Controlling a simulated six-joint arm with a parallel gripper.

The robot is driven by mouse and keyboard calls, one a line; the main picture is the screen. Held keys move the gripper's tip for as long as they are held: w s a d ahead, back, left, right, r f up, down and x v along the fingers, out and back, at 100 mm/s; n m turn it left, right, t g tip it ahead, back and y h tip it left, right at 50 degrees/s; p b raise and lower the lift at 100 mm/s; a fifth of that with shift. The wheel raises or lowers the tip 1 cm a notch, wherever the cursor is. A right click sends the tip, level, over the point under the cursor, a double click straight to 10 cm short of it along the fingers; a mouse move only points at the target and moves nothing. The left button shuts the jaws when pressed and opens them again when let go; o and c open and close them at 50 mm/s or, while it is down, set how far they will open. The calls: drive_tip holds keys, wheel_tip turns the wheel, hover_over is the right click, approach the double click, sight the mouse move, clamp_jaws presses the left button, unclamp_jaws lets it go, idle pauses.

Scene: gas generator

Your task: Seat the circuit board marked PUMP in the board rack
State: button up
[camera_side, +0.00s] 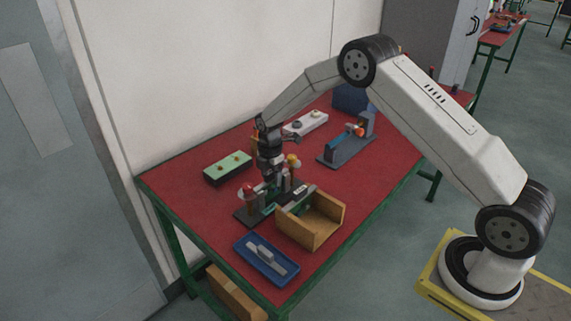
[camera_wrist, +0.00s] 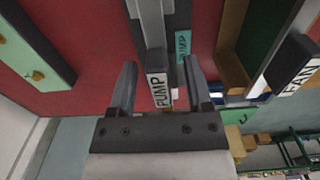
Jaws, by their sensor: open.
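The board marked PUMP (camera_wrist: 158,90) shows its black-on-white label between my gripper's fingers in the wrist view. My gripper (camera_wrist: 158,88) is open, with one finger on each side of the board and visible gaps. A teal PUMP label (camera_wrist: 183,45) lies just right of the board. In the side view my gripper (camera_side: 269,182) is low over the dark base of the board rack (camera_side: 250,216), beside the wooden box. My gripper hides much of the rack there. How deep the board sits is hidden.
An open wooden box (camera_side: 322,228) stands close to the rack; a board marked FAN (camera_wrist: 300,75) shows at right in the wrist view. A blue tray (camera_side: 285,275) lies in front. A green box (camera_side: 228,168), white block (camera_side: 305,124) and grey fixture (camera_side: 335,158) stand further back.

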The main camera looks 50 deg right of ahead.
drive_tip(key=shift+r, duration=2.8)
drive_tip(key=shift+s+r, duration=0.2)
drive_tip(key=s+a+r+m+t, duration=0.1)
drive_tip(key=s+r+m, duration=0.1)
drive_tip(key=s+m, duration=0.4)
drive_tip(key=s+a+r+m, duration=0.2)
drive_tip(key=s+m, duration=0.4)
drive_tip(key=s, duration=0.5)
drive_tip(key=s+a+r+m+t, duration=0.1)
drive_tip(key=s+a+r+m, duration=0.1)
drive_tip(key=s+m, duration=0.4)
drive_tip(key=s+r, duration=0.1)
drive_tip(key=s, duration=0.2)
drive_tip(key=shift+t, duration=0.3)
